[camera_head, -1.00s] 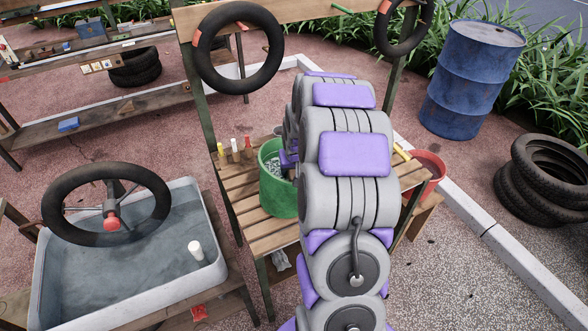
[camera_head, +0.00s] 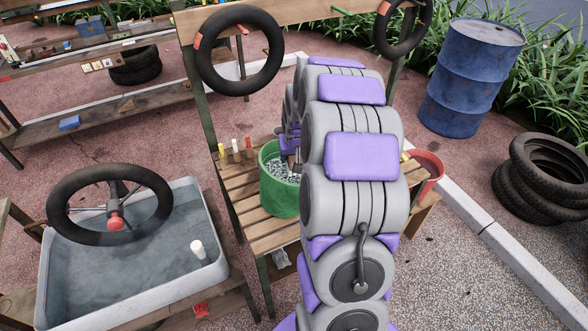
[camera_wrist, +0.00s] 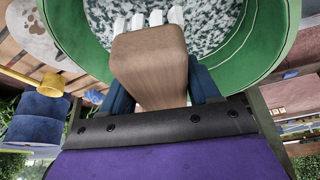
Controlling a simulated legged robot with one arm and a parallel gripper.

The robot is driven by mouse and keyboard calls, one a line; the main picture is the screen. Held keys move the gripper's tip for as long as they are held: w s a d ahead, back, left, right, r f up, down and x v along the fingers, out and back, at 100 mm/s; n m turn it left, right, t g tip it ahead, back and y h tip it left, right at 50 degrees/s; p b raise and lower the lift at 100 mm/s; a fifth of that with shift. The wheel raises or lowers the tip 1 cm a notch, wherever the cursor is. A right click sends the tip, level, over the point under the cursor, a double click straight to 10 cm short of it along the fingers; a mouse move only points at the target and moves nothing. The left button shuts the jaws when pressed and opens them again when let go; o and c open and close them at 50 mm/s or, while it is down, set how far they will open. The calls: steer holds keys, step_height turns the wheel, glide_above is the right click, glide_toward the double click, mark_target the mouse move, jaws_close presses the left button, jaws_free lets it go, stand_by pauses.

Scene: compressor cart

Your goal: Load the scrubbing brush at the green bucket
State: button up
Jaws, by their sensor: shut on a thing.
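The green bucket (camera_head: 279,196) stands on the slatted wooden bench and holds grey-white speckled contents. In the wrist view the green bucket (camera_wrist: 258,50) fills the upper part, with the speckled contents inside. The scrubbing brush (camera_wrist: 150,68) shows there as a wooden block with white bristle tufts at its far end, over the bucket's opening. My gripper (camera_wrist: 160,92) is shut on the wooden block, with dark blue fingers on both sides. In the head view my gripper (camera_head: 290,150) is at the bucket's rim, partly hidden by my arm. Whether the bristles touch the contents I cannot tell.
The slatted bench (camera_head: 262,232) carries several small bottles (camera_head: 235,147) left of the bucket. A red bucket (camera_head: 430,168) is at its right. A water tub (camera_head: 215,272) with a wheel (camera_head: 110,204) stands at the left. A tyre (camera_head: 240,50) hangs above the bench.

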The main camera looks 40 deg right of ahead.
steer(key=shift+r+p, duration=0.9)
steer(key=shift+r, duration=1.8)
steer(key=shift+r+p, duration=0.75)
steer(key=shift+r, duration=1.25)
steer(key=shift+a, duration=0.1)
